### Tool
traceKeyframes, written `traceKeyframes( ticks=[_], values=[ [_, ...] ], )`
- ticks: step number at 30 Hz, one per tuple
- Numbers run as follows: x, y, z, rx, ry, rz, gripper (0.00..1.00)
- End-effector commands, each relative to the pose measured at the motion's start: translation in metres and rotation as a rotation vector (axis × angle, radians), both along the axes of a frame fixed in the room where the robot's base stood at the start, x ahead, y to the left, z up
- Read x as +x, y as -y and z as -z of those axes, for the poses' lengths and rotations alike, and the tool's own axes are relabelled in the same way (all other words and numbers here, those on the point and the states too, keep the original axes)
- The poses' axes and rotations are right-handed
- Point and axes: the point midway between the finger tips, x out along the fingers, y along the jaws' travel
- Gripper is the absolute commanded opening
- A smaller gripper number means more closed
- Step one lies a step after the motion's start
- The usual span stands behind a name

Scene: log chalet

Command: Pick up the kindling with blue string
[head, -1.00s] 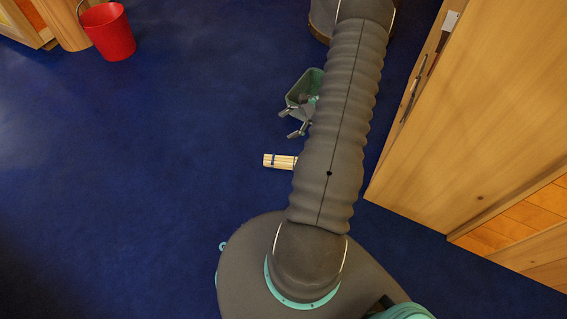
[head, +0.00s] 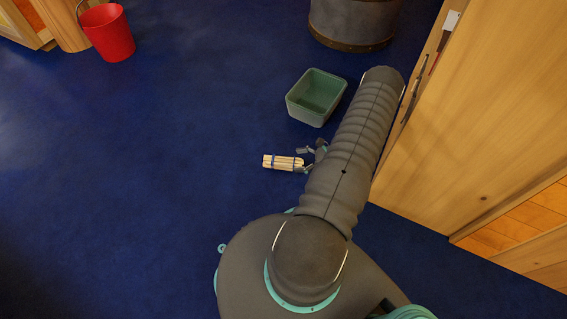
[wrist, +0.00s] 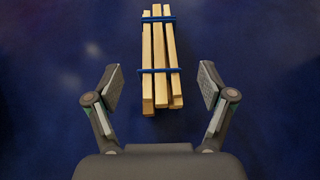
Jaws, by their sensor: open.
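The kindling (head: 283,162) is a small bundle of pale sticks tied with blue string, lying on the blue floor. In the wrist view the kindling (wrist: 161,50) lies ahead of my gripper, with two blue bands across it. My gripper (wrist: 160,85) is open and empty, its fingers on either side of the near end of the sticks. In the head view my gripper (head: 303,160) is at the right end of the bundle, partly hidden by my arm. I cannot tell how high it is above the floor.
A green bin (head: 316,97), open and empty, stands just beyond the kindling. A dark round tub (head: 352,22) is at the back. A wooden cabinet (head: 480,110) stands close on the right. A red bucket (head: 107,33) is at far left. The floor on the left is clear.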

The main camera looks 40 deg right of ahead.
Motion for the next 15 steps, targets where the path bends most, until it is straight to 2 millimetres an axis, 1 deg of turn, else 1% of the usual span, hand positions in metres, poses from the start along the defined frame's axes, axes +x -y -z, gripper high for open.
traceKeyframes(
  ticks=[1, 6, 10, 15],
  values=[
    [0.005, -0.007, 0.003, 0.001, -0.001, -0.005, 0.81],
    [0.021, -0.021, 0.012, 0.002, -0.002, -0.003, 0.81],
    [0.028, -0.026, 0.015, -0.001, -0.001, -0.003, 0.81],
    [0.029, -0.027, 0.015, -0.001, 0.000, -0.001, 0.81]
  ],
)
